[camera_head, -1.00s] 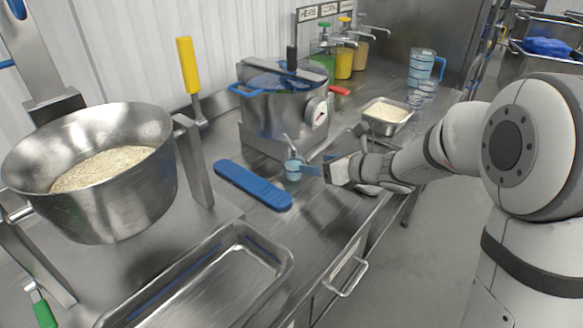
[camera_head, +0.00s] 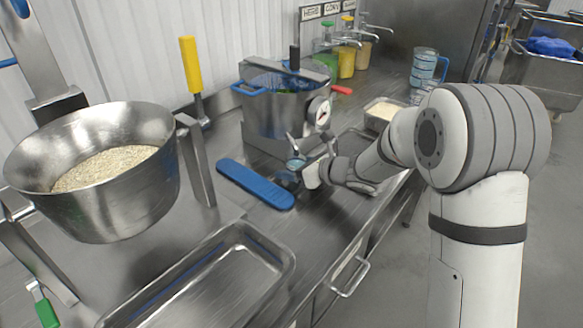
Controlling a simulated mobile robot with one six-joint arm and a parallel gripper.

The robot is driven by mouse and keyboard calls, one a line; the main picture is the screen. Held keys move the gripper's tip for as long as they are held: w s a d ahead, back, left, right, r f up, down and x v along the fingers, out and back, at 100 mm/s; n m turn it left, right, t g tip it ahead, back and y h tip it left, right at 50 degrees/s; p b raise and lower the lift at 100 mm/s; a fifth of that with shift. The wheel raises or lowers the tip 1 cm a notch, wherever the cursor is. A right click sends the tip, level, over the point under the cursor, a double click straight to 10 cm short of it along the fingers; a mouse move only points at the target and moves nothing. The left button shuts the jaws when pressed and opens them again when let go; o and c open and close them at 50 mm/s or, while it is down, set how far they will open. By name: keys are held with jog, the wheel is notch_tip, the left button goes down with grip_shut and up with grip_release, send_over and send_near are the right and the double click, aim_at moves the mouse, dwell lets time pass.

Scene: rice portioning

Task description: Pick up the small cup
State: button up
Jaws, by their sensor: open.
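A small light-blue cup (camera_head: 296,162) stands on the steel counter in front of the pot, right of the blue spoon rest. My gripper (camera_head: 299,168) is open, reaching in from the right, with its fingertips close beside the cup. The gripper partly hides the cup, and I cannot tell whether the fingers touch it.
A steel pot (camera_head: 262,118) with a dial stands just behind the cup. A blue rest (camera_head: 254,184) lies to its left. A large bowl of rice (camera_head: 158,196) is at the left and an empty tray (camera_head: 285,262) in front. Clear measuring cups (camera_head: 424,66) stand at the back right.

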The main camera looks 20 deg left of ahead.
jog(key=shift+s+r, duration=0.15)
jog(key=shift+r, duration=0.3)
jog(key=shift+c, duration=0.3)
jog(key=shift+s+f, duration=0.1)
jog(key=shift+f, duration=0.05)
jog(key=c, duration=1)
